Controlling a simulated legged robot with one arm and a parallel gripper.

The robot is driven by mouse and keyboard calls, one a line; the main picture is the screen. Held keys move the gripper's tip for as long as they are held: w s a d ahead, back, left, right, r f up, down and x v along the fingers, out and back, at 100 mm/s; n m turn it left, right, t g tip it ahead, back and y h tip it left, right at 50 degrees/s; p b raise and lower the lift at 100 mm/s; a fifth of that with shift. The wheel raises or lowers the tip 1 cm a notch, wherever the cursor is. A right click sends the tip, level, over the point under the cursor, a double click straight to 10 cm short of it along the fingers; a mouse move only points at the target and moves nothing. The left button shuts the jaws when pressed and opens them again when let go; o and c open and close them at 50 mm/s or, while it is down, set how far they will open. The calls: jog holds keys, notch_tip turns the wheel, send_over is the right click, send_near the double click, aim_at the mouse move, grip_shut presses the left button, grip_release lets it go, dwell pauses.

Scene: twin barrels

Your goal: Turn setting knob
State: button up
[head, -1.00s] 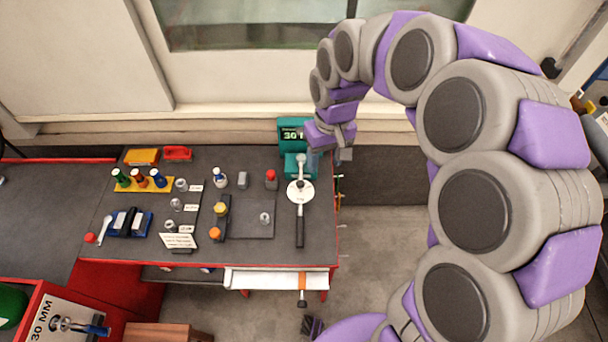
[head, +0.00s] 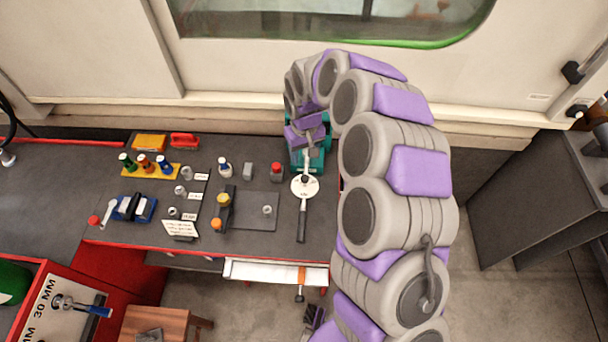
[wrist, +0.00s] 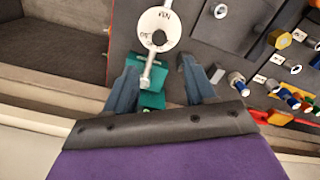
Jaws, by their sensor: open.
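The teal device (head: 313,160) stands at the back right of the workbench. A round white dial plate (head: 305,186) with a dark handle (head: 301,226) lies in front of it. My gripper (head: 305,146) is above the teal device and hides most of it, including its display. In the wrist view my gripper (wrist: 166,84) is open, its two blue-grey fingers on either side of the teal base (wrist: 152,97). The white dial (wrist: 159,28) and its metal stem (wrist: 149,72) show there, the stem's end between the fingers. I cannot tell whether the fingers touch anything.
The workbench (head: 255,250) holds a yellow rack (head: 150,171) of coloured bottles, a blue holder (head: 133,208), a red-capped bottle (head: 276,172) and small metal parts. A wall with a window stands behind.

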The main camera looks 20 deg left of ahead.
aim_at(305, 177)
notch_tip(305, 177, down, 12)
jog(key=shift+r+b, duration=0.25)
jog(key=shift+b, duration=0.5)
jog(key=shift+d, duration=0.1)
jog(key=shift+c, duration=0.4)
grip_shut()
jog(key=n, duration=0.3)
jog(key=shift+n, duration=2.3)
